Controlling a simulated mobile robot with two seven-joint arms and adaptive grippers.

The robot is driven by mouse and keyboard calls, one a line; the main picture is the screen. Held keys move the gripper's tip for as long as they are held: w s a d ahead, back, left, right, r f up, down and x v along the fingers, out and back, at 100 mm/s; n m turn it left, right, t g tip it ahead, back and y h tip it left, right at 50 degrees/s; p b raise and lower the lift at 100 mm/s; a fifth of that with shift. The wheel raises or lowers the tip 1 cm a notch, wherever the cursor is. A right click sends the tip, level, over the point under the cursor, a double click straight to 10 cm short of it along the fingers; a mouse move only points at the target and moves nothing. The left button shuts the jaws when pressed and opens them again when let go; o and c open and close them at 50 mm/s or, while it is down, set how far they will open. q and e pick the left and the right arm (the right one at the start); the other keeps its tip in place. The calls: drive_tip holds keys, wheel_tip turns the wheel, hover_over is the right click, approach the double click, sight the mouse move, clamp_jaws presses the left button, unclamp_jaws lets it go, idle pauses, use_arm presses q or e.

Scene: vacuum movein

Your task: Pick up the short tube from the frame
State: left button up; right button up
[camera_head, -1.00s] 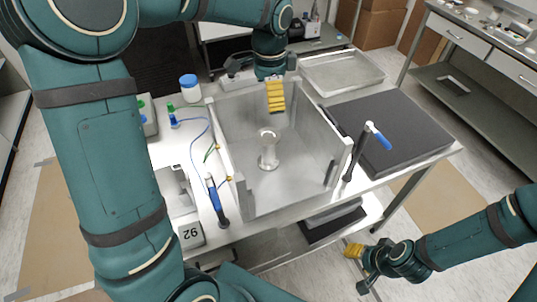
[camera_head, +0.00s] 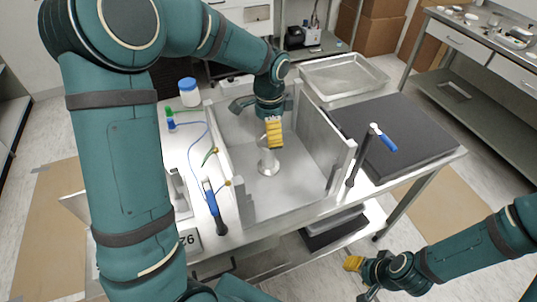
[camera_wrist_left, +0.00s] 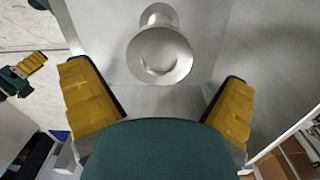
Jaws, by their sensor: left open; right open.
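The short tube (camera_head: 268,163) is a silver, flanged metal piece standing upright on the floor of the metal frame (camera_head: 285,190). My left gripper (camera_head: 273,133) is over the frame, with its yellow fingers just above and behind the tube in the head view. In the left wrist view the tube (camera_wrist_left: 160,52) lies ahead of and between the open yellow fingers, and the gripper (camera_wrist_left: 160,95) appears apart from it. The tube's upper end is partly hidden by the fingers in the head view. My right gripper (camera_head: 358,279) is open and empty, low beside the table at the lower right.
A blue-capped jar (camera_head: 189,92) and thin hoses are on the left.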

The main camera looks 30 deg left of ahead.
sight(269, 154)
use_arm(q)
wheel_tip(269, 154, down, 4)
drive_tip(key=shift+s+f+b, duration=0.1)
drive_tip(key=shift+s+b, duration=0.05)
drive_tip(key=shift+b, duration=0.15)
drive_tip(key=c, duration=1.2)
drive_tip(key=shift+c, duration=0.3)
